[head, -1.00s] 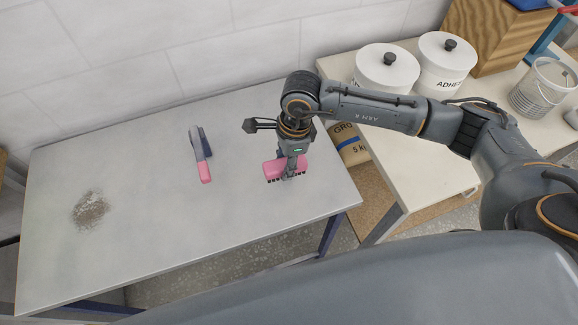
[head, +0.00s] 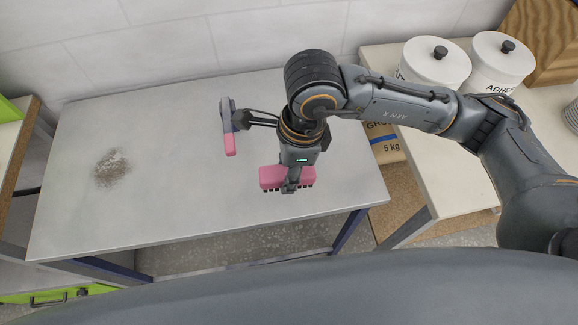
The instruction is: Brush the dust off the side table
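The side table (head: 180,190) has a plain light-grey top. A patch of grey-brown dust (head: 112,168) lies on its left part. My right gripper (head: 291,180) is shut on a pink brush with dark bristles (head: 271,177), over the right front part of the table. The brush seems raised above the top, though the exact gap is hard to tell. My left gripper is not in view.
A cream bench (head: 408,180) with white lidded canisters (head: 437,62) stands to the right. The tabletop between dust and tool is clear.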

